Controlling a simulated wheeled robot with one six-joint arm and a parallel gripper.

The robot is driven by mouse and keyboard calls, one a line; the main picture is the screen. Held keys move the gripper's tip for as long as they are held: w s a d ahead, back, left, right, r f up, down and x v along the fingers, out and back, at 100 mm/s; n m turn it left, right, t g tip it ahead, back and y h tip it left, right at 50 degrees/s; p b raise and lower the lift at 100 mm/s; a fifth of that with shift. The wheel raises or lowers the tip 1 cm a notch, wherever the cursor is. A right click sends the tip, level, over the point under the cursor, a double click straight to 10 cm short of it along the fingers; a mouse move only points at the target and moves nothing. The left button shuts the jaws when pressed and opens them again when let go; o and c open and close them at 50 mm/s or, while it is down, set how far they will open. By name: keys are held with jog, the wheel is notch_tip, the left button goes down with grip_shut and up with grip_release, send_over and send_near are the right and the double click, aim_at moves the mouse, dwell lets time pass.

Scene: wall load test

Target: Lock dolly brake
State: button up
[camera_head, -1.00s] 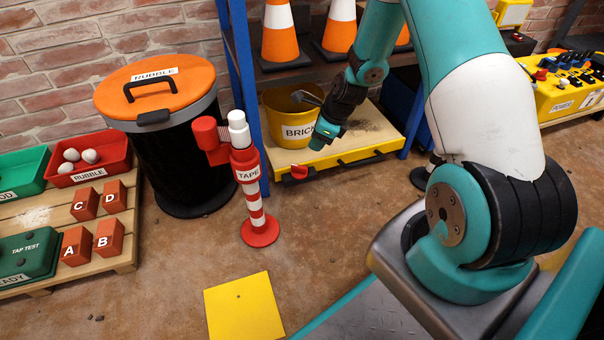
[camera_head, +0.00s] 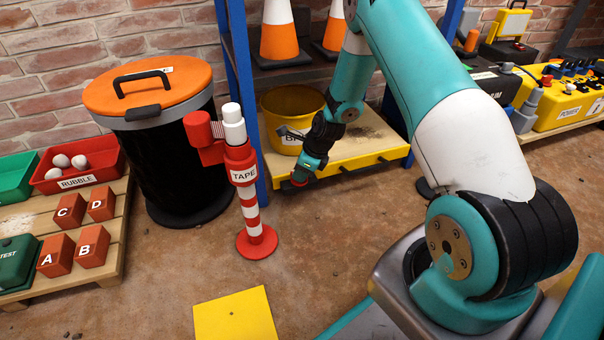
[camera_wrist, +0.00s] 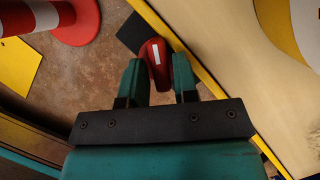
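The dolly is a low wooden platform with a yellow edge (camera_head: 350,168), under the blue shelf frame. Its brake is a small red pedal (camera_wrist: 154,52) with a white stripe, at the dolly's near left corner. In the head view only a sliver of the red brake (camera_head: 298,183) shows below my gripper (camera_head: 303,170). In the wrist view my gripper (camera_wrist: 158,70) is open, with its two teal fingers on either side of the pedal's near end. A gap shows by each finger. I cannot tell whether the fingertips are level with the pedal in height.
A yellow bucket (camera_head: 285,108) stands on the dolly. A red and white tape post (camera_head: 251,205) stands left of the dolly, near my gripper. A blue shelf upright (camera_head: 243,90) rises behind it. A yellow floor plate (camera_head: 235,315) lies in front. Open floor lies between.

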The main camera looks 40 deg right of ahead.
jog(key=shift+c, duration=0.2)
grip_shut()
jog(key=shift+r+n+p, duration=0.35)
jog(key=shift+n+p, duration=0.05)
jog(key=shift+p, duration=0.75)
jog(key=shift+n+p, duration=0.5)
jog(key=shift+p, duration=0.2)
jog(key=shift+f+n+g+y+p, duration=0.1)
jog(key=shift+n+g+y+p, duration=0.35)
jog(key=shift+n+p, duration=0.45)
jog(key=shift+w+f+n, duration=0.1)
jog(key=shift+f+n, duration=0.1)
jog(key=shift+n, duration=0.2)
